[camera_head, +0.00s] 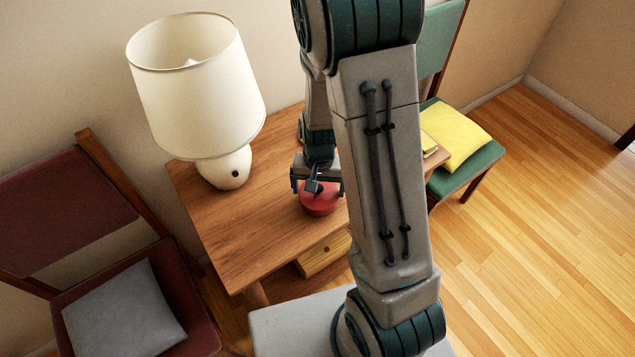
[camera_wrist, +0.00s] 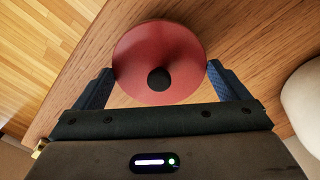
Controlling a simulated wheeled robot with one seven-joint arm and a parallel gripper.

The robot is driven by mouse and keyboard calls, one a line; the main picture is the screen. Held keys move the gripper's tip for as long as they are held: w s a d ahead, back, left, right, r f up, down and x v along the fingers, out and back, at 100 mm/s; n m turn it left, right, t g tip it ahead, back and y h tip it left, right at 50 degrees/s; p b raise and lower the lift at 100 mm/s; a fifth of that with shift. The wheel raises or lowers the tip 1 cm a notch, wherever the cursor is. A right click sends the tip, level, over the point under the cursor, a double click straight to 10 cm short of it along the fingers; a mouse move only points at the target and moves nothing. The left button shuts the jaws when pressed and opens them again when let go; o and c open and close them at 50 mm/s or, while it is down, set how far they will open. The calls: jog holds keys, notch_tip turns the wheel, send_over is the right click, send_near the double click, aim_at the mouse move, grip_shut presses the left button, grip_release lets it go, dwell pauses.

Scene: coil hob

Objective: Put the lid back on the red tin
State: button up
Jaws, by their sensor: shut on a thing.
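The red lid, a round disc (camera_wrist: 165,45) with a black knob (camera_wrist: 159,79), fills the space between my fingertips in the wrist view. My gripper (camera_wrist: 160,68) is shut on the lid by its rim, one finger on each side. In the head view, my gripper (camera_head: 318,188) is low over the wooden table, around a red round shape (camera_head: 320,205). I cannot tell there where lid and red tin part, or whether the lid is seated. The tin cannot be made out under the lid in the wrist view.
A cream lamp (camera_head: 228,168) stands on the table (camera_head: 235,235), left of my gripper; its base shows in the wrist view (camera_wrist: 303,100). A yellow item (camera_head: 428,147) lies at the table's right. Chairs stand either side. The table's front left is clear.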

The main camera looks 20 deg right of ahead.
dwell(0.3)
jog(key=o, duration=0.6)
jog(key=shift+r+p, duration=2.75)
jog(key=shift+r, duration=0.75)
grip_shut()
